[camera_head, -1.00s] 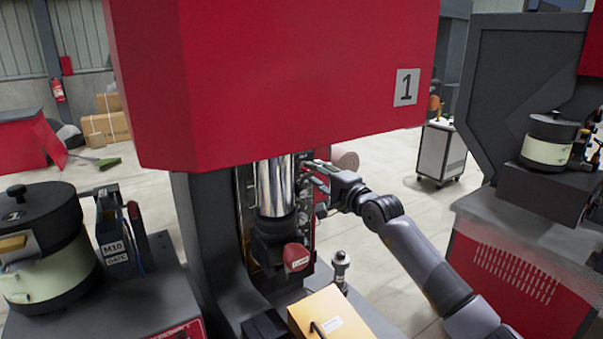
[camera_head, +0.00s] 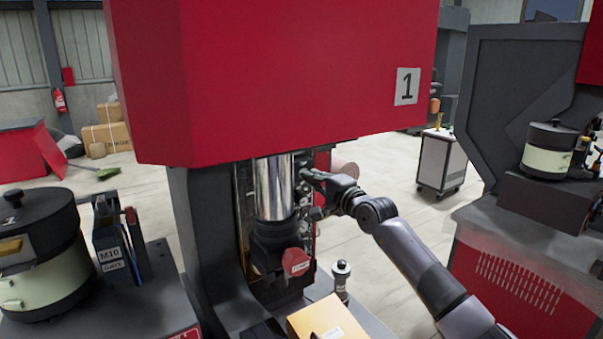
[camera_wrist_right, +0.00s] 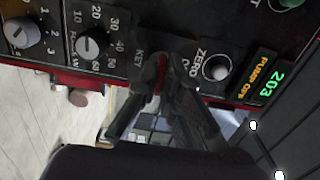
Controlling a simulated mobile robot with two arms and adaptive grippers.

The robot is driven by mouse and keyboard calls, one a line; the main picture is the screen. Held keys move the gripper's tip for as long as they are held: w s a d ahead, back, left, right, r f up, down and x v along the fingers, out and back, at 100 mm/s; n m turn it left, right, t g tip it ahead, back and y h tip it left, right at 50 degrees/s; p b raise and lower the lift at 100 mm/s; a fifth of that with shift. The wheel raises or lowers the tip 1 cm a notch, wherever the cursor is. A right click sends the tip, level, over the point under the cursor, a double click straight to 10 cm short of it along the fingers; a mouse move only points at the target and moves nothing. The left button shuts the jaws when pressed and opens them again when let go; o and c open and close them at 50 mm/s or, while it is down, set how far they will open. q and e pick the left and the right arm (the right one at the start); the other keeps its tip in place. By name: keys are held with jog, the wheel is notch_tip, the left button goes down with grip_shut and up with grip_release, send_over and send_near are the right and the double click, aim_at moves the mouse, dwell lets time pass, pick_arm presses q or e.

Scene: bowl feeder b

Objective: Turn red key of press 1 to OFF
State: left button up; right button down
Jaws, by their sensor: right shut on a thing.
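Press 1 is the large red machine (camera_head: 280,75) in the middle of the head view, with a "1" plate. Its control panel (camera_wrist_right: 120,35) fills the top of the right wrist view. The red key (camera_wrist_right: 161,70) is mostly hidden between the fingers, beside the "KEY" label. My right gripper (camera_wrist_right: 163,85) is shut on the red key at the panel. In the head view the right gripper (camera_head: 312,180) reaches in beside the chrome cylinder, and the key is hidden there. Which position the key points to cannot be told. My left gripper is not in view.
Two knobs (camera_wrist_right: 92,44) sit left of the key, and a ZERO knob (camera_wrist_right: 216,68) and a display reading "203 PUMP OFF" (camera_wrist_right: 262,84) sit right of it. The chrome cylinder (camera_head: 273,188) stands close left of the gripper. A yellow box (camera_head: 325,318) lies below.

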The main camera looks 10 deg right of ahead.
dwell(0.6)
jog(key=n+b, duration=0.5)
dwell(0.6)
